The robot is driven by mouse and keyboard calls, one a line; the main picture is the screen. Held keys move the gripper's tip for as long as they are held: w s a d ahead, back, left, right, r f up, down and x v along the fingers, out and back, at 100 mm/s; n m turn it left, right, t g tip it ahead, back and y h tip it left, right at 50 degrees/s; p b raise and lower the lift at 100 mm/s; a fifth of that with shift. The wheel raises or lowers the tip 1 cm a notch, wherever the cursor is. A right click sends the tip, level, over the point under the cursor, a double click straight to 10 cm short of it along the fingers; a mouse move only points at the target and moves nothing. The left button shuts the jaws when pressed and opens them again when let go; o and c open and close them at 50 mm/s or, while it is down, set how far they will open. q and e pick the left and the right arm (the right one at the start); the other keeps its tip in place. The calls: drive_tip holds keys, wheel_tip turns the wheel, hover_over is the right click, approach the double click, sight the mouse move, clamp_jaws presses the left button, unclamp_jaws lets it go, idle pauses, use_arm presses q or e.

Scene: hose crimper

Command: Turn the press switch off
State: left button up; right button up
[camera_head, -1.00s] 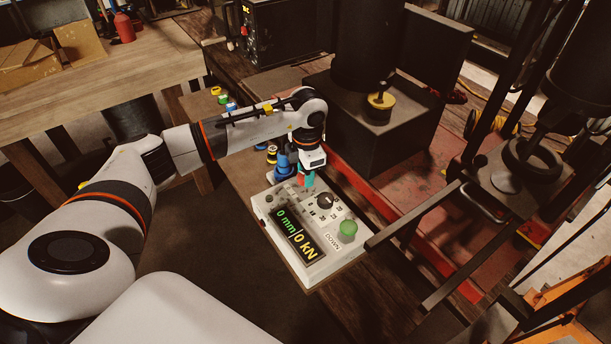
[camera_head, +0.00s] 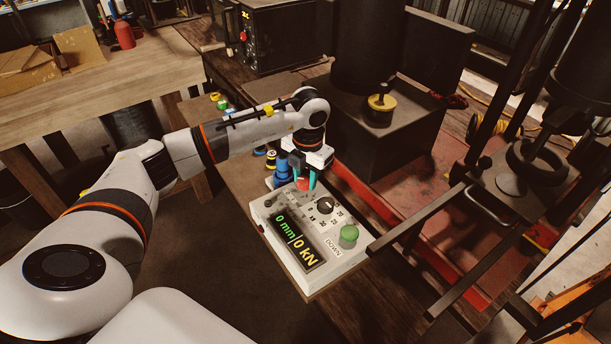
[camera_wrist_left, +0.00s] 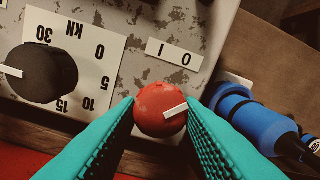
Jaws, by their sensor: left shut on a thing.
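The press control box (camera_head: 312,268) is a white panel with a "0 mm | 0 kN" display. A red round switch knob (camera_wrist_left: 160,108) with a white pointer mark sits beside an "I O" label (camera_wrist_left: 175,53). The pointer points to the right in the left wrist view. In the head view the red knob (camera_head: 303,184) shows small at the far end of the box. My left gripper (camera_head: 306,182) has its teal fingers on either side of the knob, shut on it. In the wrist view my left gripper (camera_wrist_left: 161,125) spans the knob. My right gripper is not in view.
A black dial (camera_head: 325,205) and a green button (camera_head: 349,233) marked "DOWN" are on the same panel. Blue fittings (camera_wrist_left: 250,120) stand close beside the box. The dark press block (camera_head: 370,125) and a red frame rail (camera_head: 455,280) are to the right.

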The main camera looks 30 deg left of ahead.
sight(308, 180)
use_arm(q)
drive_tip(key=shift+w+a+r, duration=0.1)
drive_tip(key=o, duration=1)
wheel_tip(308, 180, up, 12)
drive_tip(key=b, duration=0.3)
drive_tip(key=shift+d, duration=0.35)
